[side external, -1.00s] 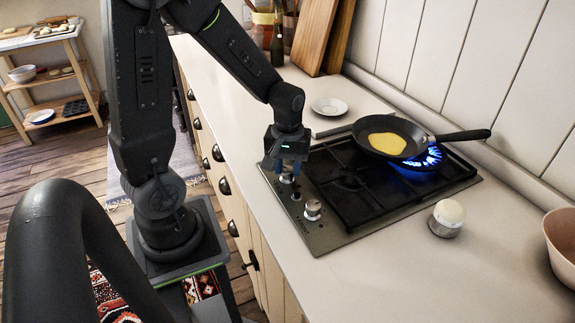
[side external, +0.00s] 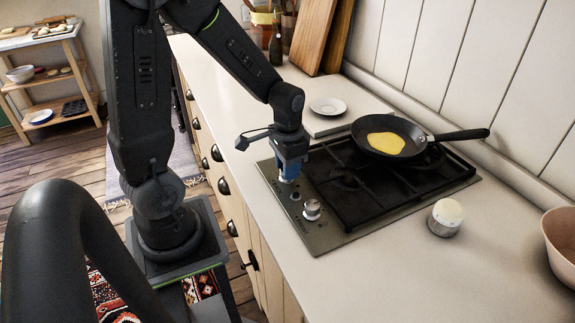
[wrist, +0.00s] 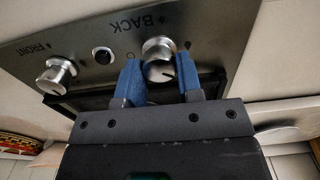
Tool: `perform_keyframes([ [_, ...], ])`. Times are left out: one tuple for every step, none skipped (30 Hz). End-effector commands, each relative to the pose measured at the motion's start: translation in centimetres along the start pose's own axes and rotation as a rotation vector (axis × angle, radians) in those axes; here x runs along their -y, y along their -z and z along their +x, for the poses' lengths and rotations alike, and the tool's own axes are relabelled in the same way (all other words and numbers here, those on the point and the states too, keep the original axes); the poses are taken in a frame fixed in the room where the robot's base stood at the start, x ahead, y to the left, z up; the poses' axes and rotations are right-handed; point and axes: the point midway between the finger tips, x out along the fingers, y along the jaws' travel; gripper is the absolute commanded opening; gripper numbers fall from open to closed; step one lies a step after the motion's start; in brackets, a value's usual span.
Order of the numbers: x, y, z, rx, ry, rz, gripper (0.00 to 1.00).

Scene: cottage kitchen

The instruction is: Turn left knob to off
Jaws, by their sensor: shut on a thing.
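The left knob (wrist: 159,52) is a silver knob beside the word BACK on the steel control strip. My gripper (wrist: 162,85) points down with its blue fingers shut on this knob, one on each side. In the side view my gripper (side external: 288,172) is at the far end of the strip and mostly hides the knob. A dark mark shows on the knob's face in the wrist view. The stove (side external: 340,230) shows no flame under the frying pan (side external: 361,143), which holds a yellow pancake (side external: 386,144).
A second silver knob (side external: 312,209), marked FRONT, and a small dark button (side external: 295,196) share the strip. A cream-topped shaker (side external: 447,217) stands right of the stove, a bowl (side external: 562,245) at the right edge. A white saucer (side external: 328,106) lies behind. The near counter is clear.

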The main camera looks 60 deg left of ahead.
Motion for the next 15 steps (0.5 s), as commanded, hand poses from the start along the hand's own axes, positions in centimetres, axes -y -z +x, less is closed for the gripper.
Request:
perform_keyframes([
  [-0.01,0.1,-0.15,-0.003,0.0,0.043,0.1],
  [-0.02,0.1,-0.15,-0.004,0.001,0.071,0.1],
  [-0.03,0.1,-0.15,-0.004,0.001,0.11,0.1],
  [-0.04,0.1,-0.15,-0.004,0.001,0.138,0.1],
  [-0.05,0.1,-0.16,-0.004,0.001,0.166,0.1],
  [-0.06,0.09,-0.16,-0.004,0.001,0.205,0.1],
  [-0.07,0.09,-0.16,-0.004,0.001,0.233,0.1],
  [-0.07,0.09,-0.16,-0.004,0.001,0.261,0.1],
  [-0.08,0.09,-0.16,-0.004,0.001,0.299,0.1],
  [-0.09,0.09,-0.16,-0.004,0.001,0.328,0.1],
  [-0.1,0.08,-0.16,-0.004,0.001,0.356,0.1],
  [-0.11,0.08,-0.16,-0.004,0.002,0.394,0.1],
  [-0.11,0.08,-0.16,-0.004,0.002,0.421,0.1],
  [-0.12,0.08,-0.16,-0.004,0.002,0.449,0.1],
  [-0.13,0.07,-0.16,-0.004,0.002,0.485,0.1],
])
